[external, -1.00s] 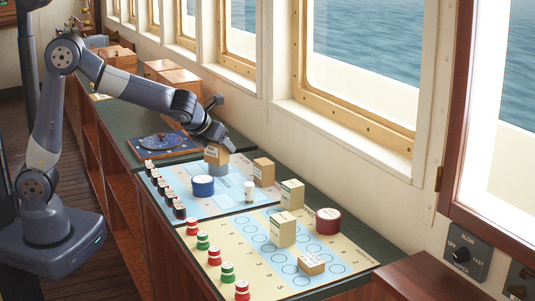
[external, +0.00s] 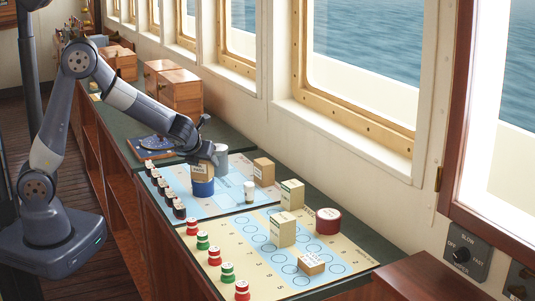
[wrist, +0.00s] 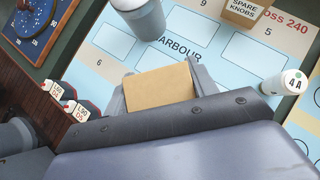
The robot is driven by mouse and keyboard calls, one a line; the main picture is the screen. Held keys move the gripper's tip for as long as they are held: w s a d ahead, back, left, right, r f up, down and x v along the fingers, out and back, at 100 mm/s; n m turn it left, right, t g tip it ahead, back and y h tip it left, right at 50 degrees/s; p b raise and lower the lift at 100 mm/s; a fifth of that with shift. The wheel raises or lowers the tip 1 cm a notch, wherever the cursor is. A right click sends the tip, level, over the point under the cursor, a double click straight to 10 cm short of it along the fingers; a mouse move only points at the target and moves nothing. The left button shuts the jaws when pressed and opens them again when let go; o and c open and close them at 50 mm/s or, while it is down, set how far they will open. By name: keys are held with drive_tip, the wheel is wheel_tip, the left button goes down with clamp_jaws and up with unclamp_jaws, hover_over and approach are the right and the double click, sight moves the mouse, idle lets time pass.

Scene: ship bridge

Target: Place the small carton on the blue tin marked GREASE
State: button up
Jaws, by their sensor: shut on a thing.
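The small brown carton (external: 202,172) is between the fingers of my gripper (external: 205,161), which is shut on it. In the wrist view the carton (wrist: 158,90) shows its plain top between the two grey fingers. The blue tin (external: 203,188) stands on the light blue chart, directly below the carton in the external view. Its wall shows just under the carton's lower edge; I cannot tell whether they touch. The tin's marking is not readable, and the tin is hidden in the wrist view.
A grey tin (external: 220,156) stands close behind the carton. A SPARE KNOBS carton (external: 264,172) and a white bottle (external: 249,192) stand to the right. Dark-and-white bottles (external: 164,187) line the left edge. Cartons and a red tin (external: 328,220) stand nearer the front.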

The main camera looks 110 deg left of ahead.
drive_tip(key=shift+f, duration=0.2)
drive_tip(key=shift+f, duration=0.15)
drive_tip(key=o, duration=1)
drive_tip(key=shift+r, duration=0.35)
drive_tip(key=v, duration=1.2)
drive_tip(key=shift+f, duration=0.1)
drive_tip(key=shift+o, duration=0.3)
